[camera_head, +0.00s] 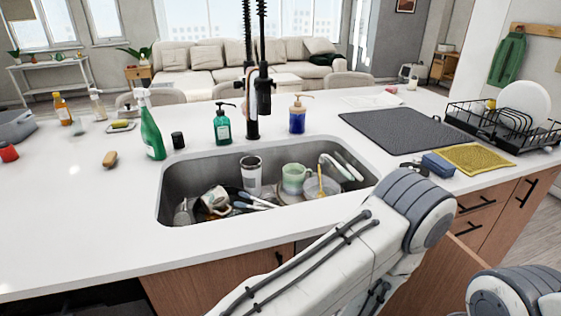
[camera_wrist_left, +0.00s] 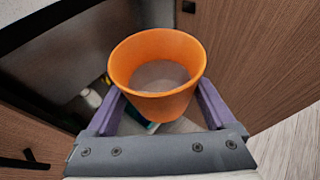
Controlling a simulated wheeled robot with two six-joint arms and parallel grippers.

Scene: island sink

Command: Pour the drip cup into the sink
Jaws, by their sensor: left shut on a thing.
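The orange drip cup (camera_wrist_left: 155,75) is in the left wrist view, its open top facing the camera. Greyish-brown contents show inside it. My left gripper (camera_wrist_left: 158,112) is shut on the cup, one purple finger on each side. The cup is in front of an open cabinet below the counter. The sink (camera_head: 262,175) is in the head view, set in the white island. The cup and both grippers are out of the head view.
A black faucet (camera_head: 252,110) rises behind the sink. A green spray bottle (camera_head: 151,130) and soap bottles stand around its rim. A dark drying mat (camera_head: 400,130) and dish rack (camera_head: 505,125) are at right. Bottles (camera_wrist_left: 91,97) show inside the cabinet. The left counter front is mostly clear.

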